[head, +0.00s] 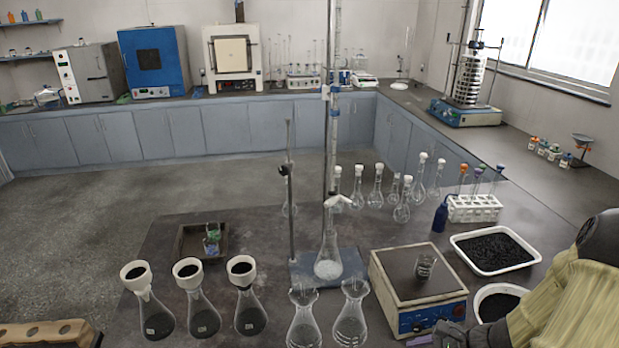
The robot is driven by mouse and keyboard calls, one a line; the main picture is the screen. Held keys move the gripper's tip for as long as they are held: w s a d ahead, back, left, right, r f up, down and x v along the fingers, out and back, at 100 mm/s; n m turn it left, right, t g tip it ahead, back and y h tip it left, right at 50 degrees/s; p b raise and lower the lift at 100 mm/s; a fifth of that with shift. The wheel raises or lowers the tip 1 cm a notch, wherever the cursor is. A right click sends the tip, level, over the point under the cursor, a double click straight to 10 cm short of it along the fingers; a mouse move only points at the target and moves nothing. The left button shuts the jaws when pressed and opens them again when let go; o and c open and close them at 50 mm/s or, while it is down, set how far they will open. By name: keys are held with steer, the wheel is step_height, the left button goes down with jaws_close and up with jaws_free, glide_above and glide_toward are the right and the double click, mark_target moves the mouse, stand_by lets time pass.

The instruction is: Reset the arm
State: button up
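My arm comes in from the lower right, with a beige link and a dark joint.
A small beaker (425,267) stands on the balance. Beside my arm are a white tray of black granules (495,268) and a white bowl (479,293). Glass flasks (351,318) and a burette stand (306,268) crowd the bench to the left. A test tube rack (474,209) stands behind.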

steer(key=s+a+r+n+g+h, duration=0.1)
steer(key=s+a+r+n+h, duration=0.2)
steer(key=n, duration=1.5)
steer(key=a+r+h, duration=0.4)
steer(key=a+r, duration=0.3)
steer(key=r, duration=0.1)
steer(key=shift+s+a+r+n+h, duration=0.3)
steer(key=shift+a+r+n, duration=0.05)
steer(key=shift+n, duration=0.05)
